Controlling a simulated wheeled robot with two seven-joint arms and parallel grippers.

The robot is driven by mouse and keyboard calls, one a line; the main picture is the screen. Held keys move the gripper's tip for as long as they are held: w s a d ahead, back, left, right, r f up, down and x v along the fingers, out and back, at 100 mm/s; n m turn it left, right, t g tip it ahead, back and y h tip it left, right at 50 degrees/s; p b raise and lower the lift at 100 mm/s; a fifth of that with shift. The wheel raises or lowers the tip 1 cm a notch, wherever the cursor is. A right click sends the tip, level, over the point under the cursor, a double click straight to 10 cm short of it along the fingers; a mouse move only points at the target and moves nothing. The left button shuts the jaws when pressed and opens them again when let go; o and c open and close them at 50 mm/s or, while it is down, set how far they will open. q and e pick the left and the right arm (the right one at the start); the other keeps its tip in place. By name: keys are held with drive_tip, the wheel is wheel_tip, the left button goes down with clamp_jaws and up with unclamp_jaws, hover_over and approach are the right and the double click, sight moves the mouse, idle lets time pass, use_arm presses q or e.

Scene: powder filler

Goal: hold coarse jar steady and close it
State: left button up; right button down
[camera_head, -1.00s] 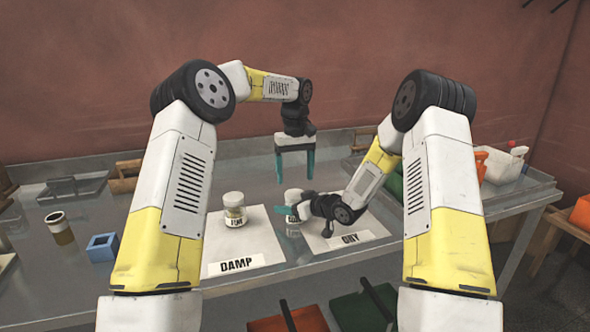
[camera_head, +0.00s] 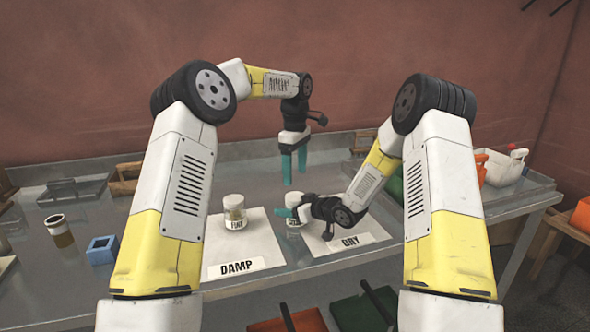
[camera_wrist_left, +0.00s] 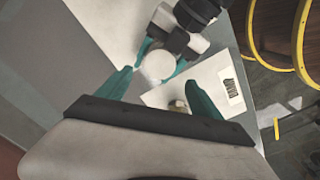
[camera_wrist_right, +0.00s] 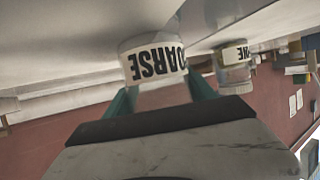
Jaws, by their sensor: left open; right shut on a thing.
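The coarse jar (camera_head: 293,201) stands upright beside the dry mat, with its white round top showing in the left wrist view (camera_wrist_left: 158,65). In the right wrist view its COARSE label (camera_wrist_right: 157,62) appears upside down. My right gripper (camera_head: 291,212) is shut around the jar from the side. My left gripper (camera_head: 294,180) is open and empty, pointing down above the jar and apart from it. In the left wrist view the jar's top shows between the left fingers. I cannot tell how tightly the top sits.
A second jar (camera_head: 234,212) with a white top, labelled fine, stands on the DAMP mat (camera_head: 262,245) to the left. The DRY mat (camera_head: 372,240) lies under my right forearm. A blue open block (camera_head: 102,249) and a brown-filled cup (camera_head: 60,231) are farther left on the metal table.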

sight(295, 196)
use_arm(q)
wheel_tip(295, 196, down, 8)
drive_tip(key=shift+r, duration=0.2)
drive_tip(key=shift+c, duration=0.2)
drive_tip(key=c, duration=1.4)
drive_tip(key=m, duration=0.9)
drive_tip(key=shift+m, duration=0.4)
drive_tip(key=o, duration=1.5)
